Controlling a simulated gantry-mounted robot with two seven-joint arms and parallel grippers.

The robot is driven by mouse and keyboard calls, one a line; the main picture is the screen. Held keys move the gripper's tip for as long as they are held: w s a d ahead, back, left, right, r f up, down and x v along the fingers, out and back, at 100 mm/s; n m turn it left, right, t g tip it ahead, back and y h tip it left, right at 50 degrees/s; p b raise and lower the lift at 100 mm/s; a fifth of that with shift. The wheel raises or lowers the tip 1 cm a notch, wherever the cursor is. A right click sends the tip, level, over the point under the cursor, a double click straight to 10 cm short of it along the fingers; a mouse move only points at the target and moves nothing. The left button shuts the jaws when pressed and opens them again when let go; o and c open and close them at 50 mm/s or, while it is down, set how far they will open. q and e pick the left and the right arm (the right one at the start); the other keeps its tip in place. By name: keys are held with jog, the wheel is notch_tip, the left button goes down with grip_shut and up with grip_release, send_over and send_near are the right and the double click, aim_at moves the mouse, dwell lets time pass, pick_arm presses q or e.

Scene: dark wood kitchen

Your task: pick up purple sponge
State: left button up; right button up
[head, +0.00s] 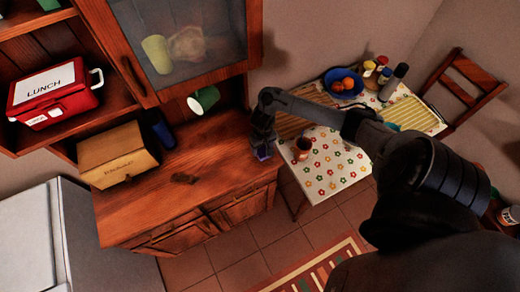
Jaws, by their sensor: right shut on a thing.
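The purple sponge (263,156) shows as a small purple patch at the right end of the wooden counter. My right gripper (263,148) points down over it and is shut on it. The gripper hides most of the sponge. I cannot tell whether the sponge touches the counter. My right arm comes in from the lower right and crosses in front of the small table. My left gripper is not in view.
The counter (215,180) is mostly clear. A bread box (118,155) and dark blue object (163,133) stand at its left. A green cup (203,100) is near the cabinet. A flowered table (335,165) with a mug (301,147) and blue bowl (333,78) stands right.

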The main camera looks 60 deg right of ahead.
jog(key=s+d+r+p, duration=0.1)
jog(key=s+r+p, duration=0.1)
jog(key=s+r, duration=0.4)
jog(key=shift+s+d, duration=0.35)
jog(key=shift+s, duration=2.05)
